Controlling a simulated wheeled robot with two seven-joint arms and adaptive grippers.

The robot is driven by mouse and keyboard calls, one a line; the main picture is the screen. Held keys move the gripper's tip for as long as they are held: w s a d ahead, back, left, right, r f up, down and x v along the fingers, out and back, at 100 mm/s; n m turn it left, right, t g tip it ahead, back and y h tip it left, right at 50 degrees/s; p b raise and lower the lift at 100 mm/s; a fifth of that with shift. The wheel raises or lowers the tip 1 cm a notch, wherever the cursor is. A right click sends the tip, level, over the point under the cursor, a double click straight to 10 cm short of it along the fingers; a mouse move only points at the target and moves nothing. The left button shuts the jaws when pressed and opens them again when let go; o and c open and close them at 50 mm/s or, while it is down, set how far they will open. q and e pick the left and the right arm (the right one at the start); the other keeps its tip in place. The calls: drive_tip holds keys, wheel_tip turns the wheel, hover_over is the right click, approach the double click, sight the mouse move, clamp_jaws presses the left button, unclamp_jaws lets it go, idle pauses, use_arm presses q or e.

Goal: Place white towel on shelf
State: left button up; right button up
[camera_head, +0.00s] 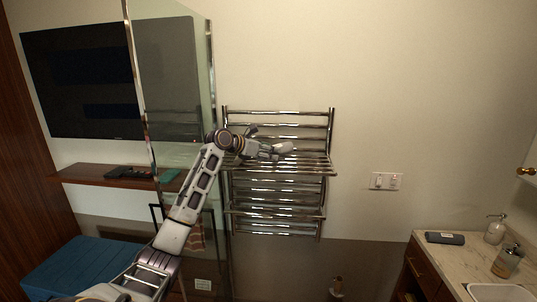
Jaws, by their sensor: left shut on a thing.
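The chrome wall rack with its slatted shelf (315,162) is mounted on the wall in the middle of the head view. My left arm reaches in from the lower left, and my left gripper (266,147) is at the height of the rack's upper shelf. It is shut on a small pale thing, apparently the white towel (285,147), which shows at the fingertips in front of or over the upper shelf. I cannot tell whether the towel touches the slats. The gripper hides part of the towel and of the rack. My right gripper is not in view.
A glass panel (175,90) with a metal edge stands left of the rack, close to my left arm. A lower rack shelf (275,212) is below. A counter (445,252) with a dark rolled item (445,238) and bottles is at right.

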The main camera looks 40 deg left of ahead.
use_arm(q)
drive_tip(key=shift+f, duration=0.5)
drive_tip(key=shift+f, duration=0.1)
drive_tip(key=o, duration=1)
drive_tip(key=shift+o, duration=0.2)
drive_tip(key=shift+s+a, duration=0.1)
drive_tip(key=shift+a, duration=0.05)
